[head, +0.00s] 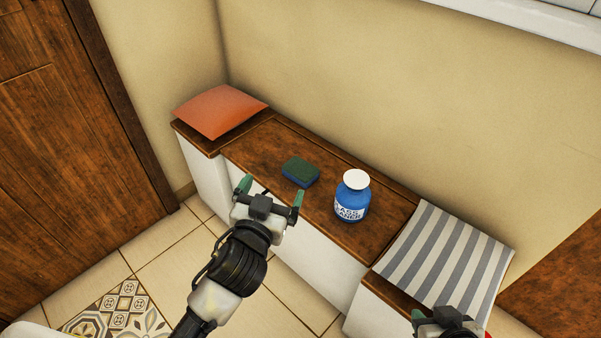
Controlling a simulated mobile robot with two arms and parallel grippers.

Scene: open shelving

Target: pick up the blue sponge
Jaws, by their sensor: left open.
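The blue sponge (300,172) has a dark green top and a blue lower side. It lies flat on the brown wooden top of the low shelving unit (258,160), left of the bottle. My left gripper (271,190) is open and empty, with green-tipped fingers. In the picture it is just below and left of the sponge, near the unit's front edge, and appears apart from it. My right gripper (450,322) shows only in part at the bottom right edge, below the striped cloth; its fingers are cut off.
A blue bottle with a white cap (352,197) stands right of the sponge. An orange cushion (219,111) lies at the unit's left end, a grey-and-white striped cloth (447,256) at its right end. A wall rises behind. Bare wood lies around the sponge.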

